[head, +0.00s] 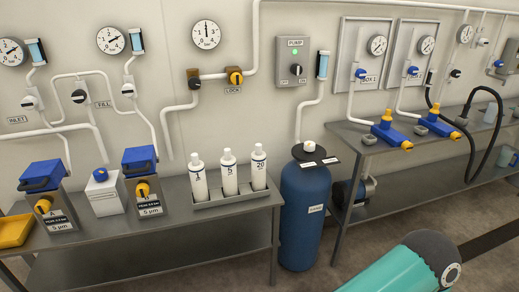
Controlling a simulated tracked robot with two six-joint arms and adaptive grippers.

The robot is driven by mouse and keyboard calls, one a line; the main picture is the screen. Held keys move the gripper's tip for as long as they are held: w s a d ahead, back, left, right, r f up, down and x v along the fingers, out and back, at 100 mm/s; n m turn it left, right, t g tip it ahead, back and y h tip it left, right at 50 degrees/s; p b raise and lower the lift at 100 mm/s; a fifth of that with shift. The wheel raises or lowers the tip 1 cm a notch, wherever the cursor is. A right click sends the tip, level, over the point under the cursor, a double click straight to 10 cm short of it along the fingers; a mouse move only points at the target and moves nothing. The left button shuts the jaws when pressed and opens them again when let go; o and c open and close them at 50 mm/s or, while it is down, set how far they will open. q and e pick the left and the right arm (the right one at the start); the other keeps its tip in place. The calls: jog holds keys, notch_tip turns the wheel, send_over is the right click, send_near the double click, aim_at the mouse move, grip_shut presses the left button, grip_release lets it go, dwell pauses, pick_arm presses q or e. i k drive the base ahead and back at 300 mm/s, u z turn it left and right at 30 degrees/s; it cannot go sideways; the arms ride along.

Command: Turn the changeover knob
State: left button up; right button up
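I cannot tell which knob is the changeover knob; no readable label names it. Black knobs sit on the wall pipes at the left, among them one near FILL (79,96). A black knob on an ochre body (193,79) and a yellow-orange knob (235,77) sit mid-wall. The grey PUMP panel (290,62) has a small black knob (296,69) under a green light. Two blue-topped units marked 5 µm carry yellow knobs, one at the left (43,205) and one farther right (142,189). Neither of my grippers shows. A teal link of my arm is at the lower right.
Three white bottles (229,172) stand in a tray on the left bench (190,228). A blue tank (306,214) stands between the benches. The right bench (352,137) holds blue-and-yellow fittings (387,131) and a black hose. A yellow tray (14,231) is at the far left.

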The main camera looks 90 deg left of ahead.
aim_at(102, 174)
jog(key=z, duration=0.55)
jog(key=i, duration=0.2)
jog(key=u, duration=3.1)
jog(key=i, duration=0.25)
jog(key=u, duration=1.95)
jog(key=k, duration=0.6)
jog(key=u, duration=0.35)
jog(key=i, duration=1.65)
jog(key=z, duration=0.4)
